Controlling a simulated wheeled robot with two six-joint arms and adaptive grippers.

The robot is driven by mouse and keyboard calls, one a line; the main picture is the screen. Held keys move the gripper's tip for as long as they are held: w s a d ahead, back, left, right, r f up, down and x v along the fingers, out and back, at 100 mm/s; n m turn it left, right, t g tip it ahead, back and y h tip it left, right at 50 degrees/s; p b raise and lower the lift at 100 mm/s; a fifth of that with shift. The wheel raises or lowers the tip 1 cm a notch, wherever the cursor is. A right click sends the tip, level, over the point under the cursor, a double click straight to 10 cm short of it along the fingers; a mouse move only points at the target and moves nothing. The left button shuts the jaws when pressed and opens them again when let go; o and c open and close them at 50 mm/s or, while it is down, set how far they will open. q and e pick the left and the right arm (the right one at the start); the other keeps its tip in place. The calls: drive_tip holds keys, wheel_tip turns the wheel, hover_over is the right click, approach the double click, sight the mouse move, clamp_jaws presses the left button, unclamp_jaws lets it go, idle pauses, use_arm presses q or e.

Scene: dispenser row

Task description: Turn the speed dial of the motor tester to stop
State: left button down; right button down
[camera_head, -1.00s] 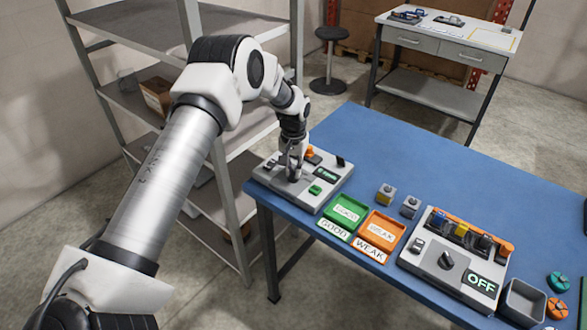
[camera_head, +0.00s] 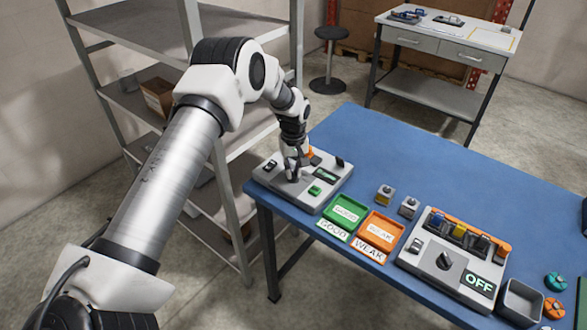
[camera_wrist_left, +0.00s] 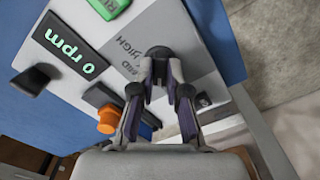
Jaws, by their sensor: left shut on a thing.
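The motor tester (camera_head: 330,195) is a light grey box on the left end of the blue table. Its display (camera_wrist_left: 70,52) reads "0 rpm" in the left wrist view. My left gripper (camera_head: 292,174) reaches down onto the tester's left part. In the wrist view its fingers (camera_wrist_left: 160,76) are shut on the dark speed dial (camera_wrist_left: 160,54). The labels "HIGH" and "MID" show beside the dial; the fingers hide part of its surroundings, and I cannot read its pointer. A green button (camera_wrist_left: 107,6) and an orange knob (camera_wrist_left: 110,119) are on the same panel. My right gripper is not in view.
A green "GOOD" tray (camera_head: 346,211) and an orange "WEAK" tray (camera_head: 381,228) lie right of the tester. Beyond them is another device (camera_head: 430,258) reading "OFF". A metal shelf (camera_head: 222,180) stands close to the table's left.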

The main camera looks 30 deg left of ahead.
sight(293, 173)
use_arm(q)
drive_tip(key=shift+n, duration=0.8)
drive_tip(key=shift+f, duration=0.1)
drive_tip(key=c, duration=1.2)
unclamp_jaws()
drive_tip(key=shift+a, duration=0.1)
drive_tip(key=shift+o, duration=0.2)
drive_tip(key=shift+w+a+f, duration=0.1)
drive_tip(key=shift+f, duration=0.05)
wheel_tip(293, 173, up, 12)
